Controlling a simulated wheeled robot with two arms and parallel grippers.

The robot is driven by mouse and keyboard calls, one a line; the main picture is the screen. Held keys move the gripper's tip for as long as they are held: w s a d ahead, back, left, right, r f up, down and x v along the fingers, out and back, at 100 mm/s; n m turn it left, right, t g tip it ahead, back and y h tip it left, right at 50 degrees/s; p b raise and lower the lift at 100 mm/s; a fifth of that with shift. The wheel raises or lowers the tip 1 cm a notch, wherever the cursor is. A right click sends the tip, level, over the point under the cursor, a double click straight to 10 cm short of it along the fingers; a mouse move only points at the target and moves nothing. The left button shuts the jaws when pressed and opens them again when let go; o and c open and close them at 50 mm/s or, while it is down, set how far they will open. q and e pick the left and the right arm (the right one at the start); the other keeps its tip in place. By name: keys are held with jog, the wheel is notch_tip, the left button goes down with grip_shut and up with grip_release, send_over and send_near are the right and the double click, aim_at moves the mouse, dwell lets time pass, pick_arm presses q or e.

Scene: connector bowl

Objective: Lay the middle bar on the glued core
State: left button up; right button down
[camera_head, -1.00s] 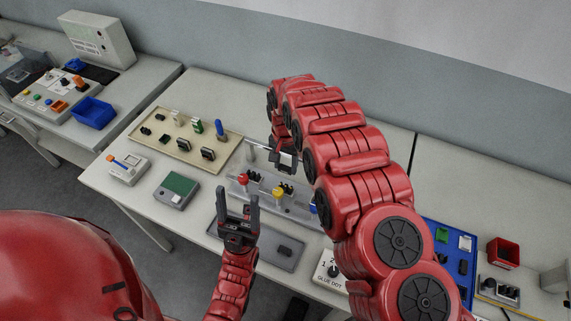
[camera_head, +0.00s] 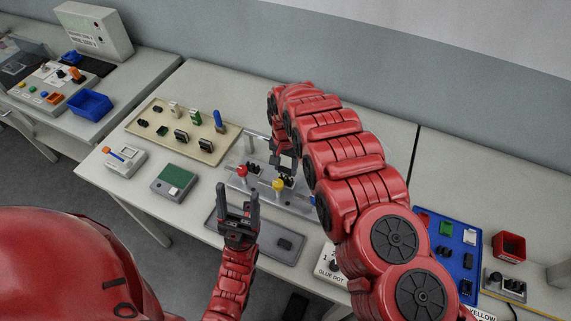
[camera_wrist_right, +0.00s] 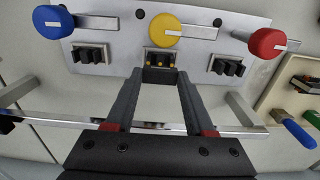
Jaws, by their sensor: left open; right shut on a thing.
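In the right wrist view my right gripper (camera_wrist_right: 159,76) is shut on a small dark bar (camera_wrist_right: 158,76). The bar is right beside the middle core (camera_wrist_right: 160,57), a dark block with yellow dots, below the yellow clamp knob (camera_wrist_right: 178,31). I cannot tell whether bar and core touch. The core sits on a grey fixture plate (camera_wrist_right: 212,60), between two other dark blocks (camera_wrist_right: 91,54) (camera_wrist_right: 227,66). In the head view my right gripper (camera_head: 284,168) is low over the fixture, its tips partly hidden. My left gripper (camera_head: 238,196) is open and empty above the dark grey tray (camera_head: 290,258).
A red knob (camera_head: 242,171) and a blue knob (camera_wrist_right: 54,22) flank the yellow one. A beige tray (camera_head: 150,148) of parts lies at the back left. A green-topped box (camera_head: 174,180) stands left of the fixture. A blue tray (camera_head: 450,262) lies right of my right arm.

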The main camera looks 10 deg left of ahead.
aim_at(286, 170)
jog(key=shift+f+b, duration=0.85)
jog(key=shift+f, duration=0.7)
jog(key=shift+c, duration=0.9)
grip_release()
notch_tip(286, 170, up, 5)
jog(key=shift+r+b, duration=0.1)
jog(key=shift+b, duration=1.1)
notch_tip(286, 170, up, 12)
jog(key=p, duration=1.1)
